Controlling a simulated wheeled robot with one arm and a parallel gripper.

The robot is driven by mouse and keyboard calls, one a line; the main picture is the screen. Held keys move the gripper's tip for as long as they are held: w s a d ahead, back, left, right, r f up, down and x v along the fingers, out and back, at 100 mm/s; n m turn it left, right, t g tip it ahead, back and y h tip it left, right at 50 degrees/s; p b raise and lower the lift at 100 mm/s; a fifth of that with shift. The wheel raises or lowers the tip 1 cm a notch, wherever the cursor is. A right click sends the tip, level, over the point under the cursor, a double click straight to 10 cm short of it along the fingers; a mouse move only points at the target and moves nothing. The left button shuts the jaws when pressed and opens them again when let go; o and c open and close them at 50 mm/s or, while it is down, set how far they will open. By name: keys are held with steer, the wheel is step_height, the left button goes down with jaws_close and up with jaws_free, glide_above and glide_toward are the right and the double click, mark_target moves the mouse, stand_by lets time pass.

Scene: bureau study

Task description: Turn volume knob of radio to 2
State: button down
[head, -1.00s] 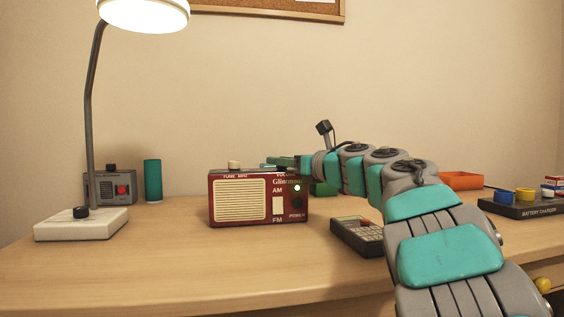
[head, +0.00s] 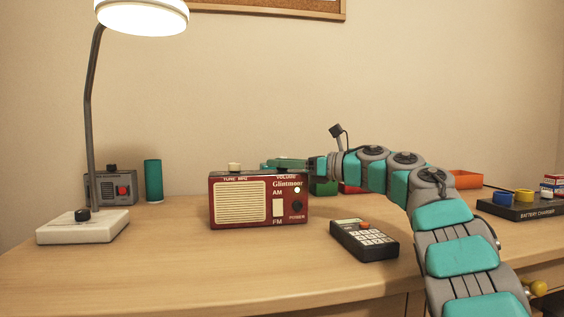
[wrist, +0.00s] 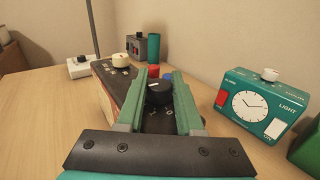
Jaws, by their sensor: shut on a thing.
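The red radio (head: 263,222) stands on the desk with its cream speaker grille facing me, and a green light is lit on its front. Its cream tuning knob (head: 234,167) sits on top at the left and also shows in the wrist view (wrist: 120,60). My gripper (head: 272,164) reaches in from the right, low over the right part of the radio's top. In the wrist view, my gripper (wrist: 159,98) is shut on the black volume knob (wrist: 159,93), one green finger on each side. The knob has a pale pointer mark. The scale numbers are partly hidden by the fingers.
A calculator (head: 364,240) lies right of the radio. A teal clock (wrist: 256,105) stands beside it in the wrist view. A lamp base (head: 83,227), grey box (head: 112,187) and teal cylinder (head: 153,181) are left. A battery charger (head: 522,206) is far right. The front desk is clear.

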stand_by(0.5)
steer(key=c, duration=0.5)
jaws_free()
steer(key=shift+c, duration=0.2)
steer(key=v, duration=0.7)
steer(key=shift+d+b, duration=0.3)
steer(key=shift+d, duration=0.05)
